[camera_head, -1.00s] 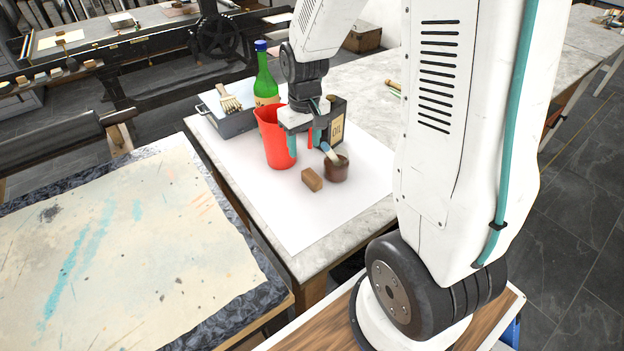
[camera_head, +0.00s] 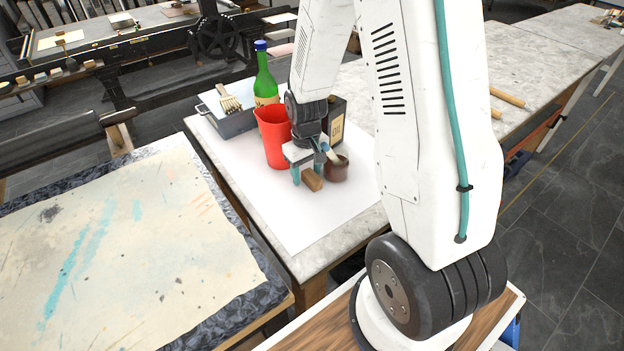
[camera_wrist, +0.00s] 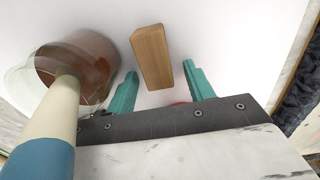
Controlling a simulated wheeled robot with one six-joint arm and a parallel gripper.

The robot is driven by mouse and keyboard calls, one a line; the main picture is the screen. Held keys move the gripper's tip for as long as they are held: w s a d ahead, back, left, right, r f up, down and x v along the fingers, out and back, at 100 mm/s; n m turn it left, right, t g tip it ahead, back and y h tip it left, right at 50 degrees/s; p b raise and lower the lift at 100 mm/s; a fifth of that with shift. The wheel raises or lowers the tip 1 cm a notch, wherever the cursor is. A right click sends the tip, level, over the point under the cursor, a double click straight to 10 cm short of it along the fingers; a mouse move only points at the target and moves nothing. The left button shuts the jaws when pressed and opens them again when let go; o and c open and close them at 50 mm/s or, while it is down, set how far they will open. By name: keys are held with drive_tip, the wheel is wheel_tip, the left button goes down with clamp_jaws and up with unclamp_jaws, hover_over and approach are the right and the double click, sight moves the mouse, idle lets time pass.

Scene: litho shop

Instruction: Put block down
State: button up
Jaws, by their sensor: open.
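The wooden block (camera_head: 312,181) lies on the white paper on the stone table, beside the brown jar. In the wrist view the block (camera_wrist: 152,56) lies ahead of and partly between the two teal fingertips, with white gaps on both sides. My gripper (camera_head: 305,172) is low over the paper at the block and open; in the wrist view its fingers (camera_wrist: 160,82) stand apart, touching nothing that I can see. The block's near end is close to the jaws. I cannot tell how high the fingertips are above the paper.
A brown jar (camera_head: 338,174) with a handled tool (camera_wrist: 62,115) in it stands close right of the block. A red jug (camera_head: 272,140), a green bottle (camera_head: 265,78), an oil can (camera_head: 336,120) and a grey tray (camera_head: 232,125) stand behind. White paper (camera_head: 290,225) in front is clear.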

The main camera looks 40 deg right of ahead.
drive_tip(key=c, duration=1.1)
drive_tip(key=shift+r, duration=0.2)
drive_tip(key=shift+c, duration=0.2)
